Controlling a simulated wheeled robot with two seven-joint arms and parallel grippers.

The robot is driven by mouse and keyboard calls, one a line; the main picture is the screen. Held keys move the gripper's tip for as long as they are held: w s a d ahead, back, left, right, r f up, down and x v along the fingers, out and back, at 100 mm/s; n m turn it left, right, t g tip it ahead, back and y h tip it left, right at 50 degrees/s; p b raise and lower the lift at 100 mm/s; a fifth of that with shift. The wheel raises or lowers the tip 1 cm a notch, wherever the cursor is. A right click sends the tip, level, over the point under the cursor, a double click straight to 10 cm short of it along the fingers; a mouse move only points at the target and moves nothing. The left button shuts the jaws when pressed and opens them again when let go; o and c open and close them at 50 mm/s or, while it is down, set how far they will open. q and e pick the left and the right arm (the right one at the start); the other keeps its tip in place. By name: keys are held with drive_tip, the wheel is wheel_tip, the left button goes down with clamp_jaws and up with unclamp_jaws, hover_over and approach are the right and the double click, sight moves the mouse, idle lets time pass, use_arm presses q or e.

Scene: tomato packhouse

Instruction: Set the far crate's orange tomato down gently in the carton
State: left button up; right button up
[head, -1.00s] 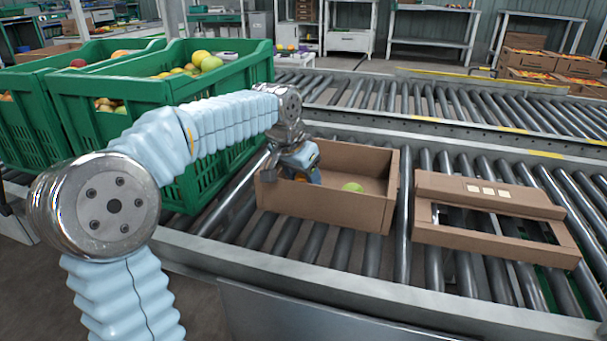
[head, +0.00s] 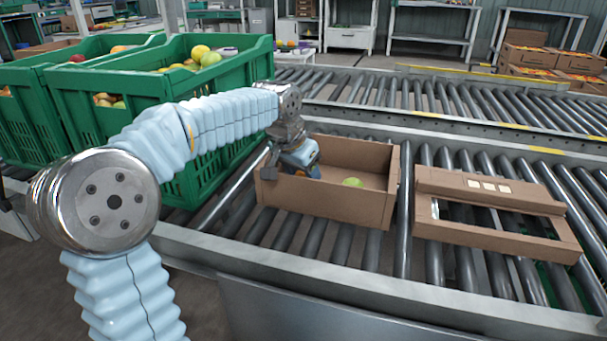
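The open brown carton (head: 330,202) stands on the roller conveyor. A green tomato (head: 352,182) lies inside it, right of its middle. My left gripper (head: 300,172) reaches down into the left part of the carton. My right gripper is not in view.
A second green crate (head: 28,125) with produce stands at the left. A flat brown carton lid with a window (head: 490,190) lies right of the carton on the rollers. Another roller conveyor (head: 450,98) runs behind. Bare rollers lie around the carton.

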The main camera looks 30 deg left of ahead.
use_arm(q)
drive_tip(key=shift+f, duration=0.3)
drive_tip(key=o, duration=0.8)
drive_tip(key=c, duration=0.3)
wheel_tip(320, 180, up, 7)
drive_tip(key=p, duration=0.6)
drive_tip(key=shift+r, duration=0.1)
idle(0.3)
